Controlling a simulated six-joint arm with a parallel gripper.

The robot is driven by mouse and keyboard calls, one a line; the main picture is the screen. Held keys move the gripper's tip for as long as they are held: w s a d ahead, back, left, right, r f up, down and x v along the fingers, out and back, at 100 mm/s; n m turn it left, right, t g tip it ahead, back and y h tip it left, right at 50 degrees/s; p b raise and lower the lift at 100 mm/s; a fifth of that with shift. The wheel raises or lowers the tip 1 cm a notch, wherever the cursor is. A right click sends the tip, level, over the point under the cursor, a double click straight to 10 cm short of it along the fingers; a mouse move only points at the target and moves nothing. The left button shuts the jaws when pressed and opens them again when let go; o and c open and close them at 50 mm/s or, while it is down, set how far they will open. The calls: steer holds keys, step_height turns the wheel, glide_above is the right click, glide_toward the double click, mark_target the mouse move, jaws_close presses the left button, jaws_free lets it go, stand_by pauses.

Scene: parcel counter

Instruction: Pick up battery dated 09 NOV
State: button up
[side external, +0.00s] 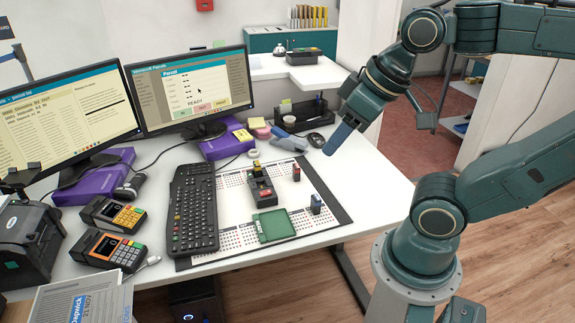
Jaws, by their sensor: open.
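Several small battery-like blocks stand on the white marked mat (225,240). A dark block with a red part (296,172) stands at its right, a blue block (316,205) stands at the near right, and a yellow-topped block (257,167) stands at the back. A dark holder (263,189) in the middle has red and yellow parts on it. The dates are too small to read, so I cannot tell which is 09 NOV. My gripper (331,150) is open, above and behind the mat's right side, apart from the blocks; its fingers overlap in this view.
A shallow green tray (275,226) lies on the mat's near part. A black keyboard (193,210) lies along its left edge. Two card terminals (114,214) and two monitors (190,88) stand further left. A black organiser (303,116) stands behind. The desk right of the mat is clear.

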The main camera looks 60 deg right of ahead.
steer(key=w+d+r+m+g, duration=0.15)
steer(key=w+d, duration=0.25)
steer(key=w, duration=0.7)
steer(key=m+g+h, duration=0.1)
steer(key=m+g, duration=0.2)
steer(key=m, duration=0.5)
glide_above(257, 164)
steer(key=s+a, duration=0.1)
step_height(257, 164, down, 22)
steer(key=shift+f, duration=0.25)
steer(key=shift+a+n, duration=0.1)
steer(key=shift+n, duration=0.15)
steer(key=shift+w+d+f, duration=0.15)
steer(key=shift+f, duration=1.25)
steer(key=shift+w+d+f, duration=0.1)
steer(key=shift+f, duration=1.35)
steer(key=shift+w+d+f, duration=0.15)
steer(key=shift+f, duration=1.25)
steer(key=shift+f, duration=0.1)
